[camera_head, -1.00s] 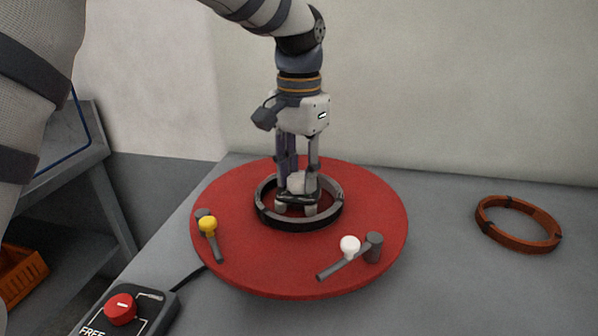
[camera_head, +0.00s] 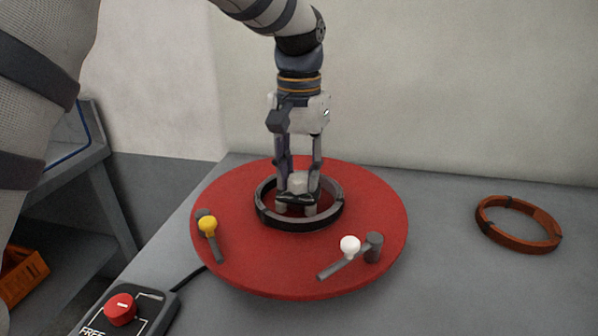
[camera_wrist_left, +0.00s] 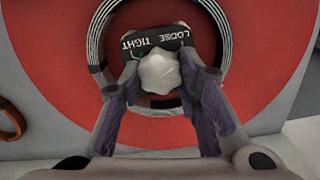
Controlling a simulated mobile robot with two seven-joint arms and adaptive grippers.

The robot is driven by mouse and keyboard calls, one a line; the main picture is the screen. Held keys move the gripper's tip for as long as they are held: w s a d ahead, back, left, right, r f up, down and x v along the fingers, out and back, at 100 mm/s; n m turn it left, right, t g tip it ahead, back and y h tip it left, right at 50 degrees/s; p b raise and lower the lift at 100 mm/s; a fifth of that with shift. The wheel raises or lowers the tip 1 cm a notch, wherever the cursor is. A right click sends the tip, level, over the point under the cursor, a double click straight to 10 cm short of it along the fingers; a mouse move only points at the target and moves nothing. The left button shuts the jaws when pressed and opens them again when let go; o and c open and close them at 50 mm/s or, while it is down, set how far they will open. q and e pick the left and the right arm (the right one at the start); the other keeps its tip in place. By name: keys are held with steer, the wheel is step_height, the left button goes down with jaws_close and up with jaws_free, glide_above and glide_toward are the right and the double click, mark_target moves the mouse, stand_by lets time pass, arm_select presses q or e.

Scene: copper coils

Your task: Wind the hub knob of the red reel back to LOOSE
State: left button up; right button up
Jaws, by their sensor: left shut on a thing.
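The red reel (camera_head: 374,207) is a round red disc lying on the grey table, with a dark ring (camera_head: 333,213) around its hub. The pale hub knob (camera_wrist_left: 159,72) stands at the centre. My left gripper (camera_head: 297,193) reaches down from above and is shut on the knob, one finger on each side. A dark label plate (camera_wrist_left: 157,41) by the knob reads LOOSE and TIGHT, upside down in the wrist view. The knob's pointer cannot be made out. My right gripper is not in view.
A yellow-knobbed lever (camera_head: 208,225) and a white-knobbed lever (camera_head: 349,246) sit on the disc. A control box with a red button (camera_head: 120,309) stands at front left. A copper coil (camera_head: 518,224) lies on the right. The table's right front is clear.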

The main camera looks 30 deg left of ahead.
mark_target(299, 177)
arm_select(q)
steer(key=o, duration=1.1)
steer(key=shift+o, duration=0.2)
step_height(299, 177, up, 12)
